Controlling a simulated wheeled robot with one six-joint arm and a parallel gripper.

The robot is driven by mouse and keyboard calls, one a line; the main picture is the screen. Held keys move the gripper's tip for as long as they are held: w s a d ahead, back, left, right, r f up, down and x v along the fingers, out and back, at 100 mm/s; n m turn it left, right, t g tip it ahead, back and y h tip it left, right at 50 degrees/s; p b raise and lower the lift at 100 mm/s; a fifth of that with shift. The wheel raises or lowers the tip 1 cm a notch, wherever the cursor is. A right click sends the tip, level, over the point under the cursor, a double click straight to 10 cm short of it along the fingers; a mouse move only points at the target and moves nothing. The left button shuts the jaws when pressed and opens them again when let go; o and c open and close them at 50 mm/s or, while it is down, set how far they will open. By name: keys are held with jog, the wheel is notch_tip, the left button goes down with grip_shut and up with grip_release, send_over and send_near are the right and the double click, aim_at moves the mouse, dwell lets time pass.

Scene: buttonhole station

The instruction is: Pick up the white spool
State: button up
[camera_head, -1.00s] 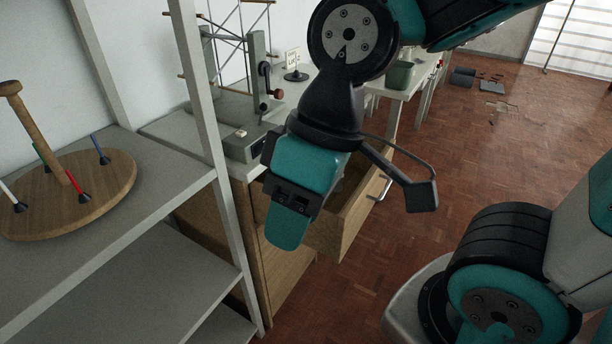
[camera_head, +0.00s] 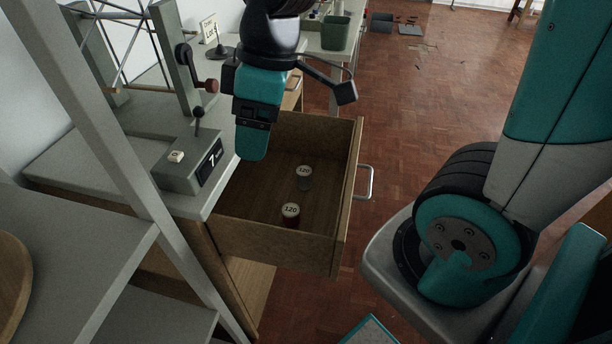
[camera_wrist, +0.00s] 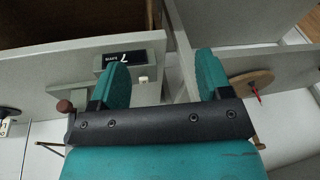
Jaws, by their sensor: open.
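The open wooden drawer (camera_head: 335,245) holds two short spools with pale tops marked 120. The farther spool (camera_head: 304,184) has a greyish side; the nearer spool (camera_head: 291,221) has a dark reddish side. Neither side looks clearly white at this size. My gripper (camera_head: 253,150) points down above the drawer's left edge, apart from both spools. In the wrist view my gripper (camera_wrist: 164,72) has its two teal fingers spread with nothing between them. No spool shows in that view.
A grey counter box (camera_head: 190,170) reading 7 stands left of the drawer, with a red-knobbed crank (camera_head: 210,86) behind. A grey shelf post (camera_head: 128,165) rises at the left. A wooden disc (camera_wrist: 250,80) with a red peg shows in the wrist view. Open floor lies right.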

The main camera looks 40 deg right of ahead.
jog(key=w+d+f+n+h+b, duration=0.1)
jog(key=w+d+f+n+b, duration=0.15)
jog(key=w+d+f, duration=0.5)
jog(key=n+h, duration=0.2)
jog(key=n, duration=0.2)
send_over(303, 176)
jog(key=w+d, duration=0.1)
jog(key=w, duration=0.1)
notch_tip(303, 176, down, 7)
jog(key=shift+n+g, duration=0.25)
jog(key=shift+g, duration=0.05)
notch_tip(303, 176, down, 11)
jog(key=shift+s+d+f+b, duration=0.1)
jog(key=shift+b, duration=0.25)
jog(key=shift+s+f, duration=0.15)
jog(key=shift+f, duration=1.45)
jog(key=shift+s+f, duration=0.1)
jog(key=shift+f, duration=1.45)
jog(key=shift+c, duration=0.2)
jog(key=c, duration=0.9)
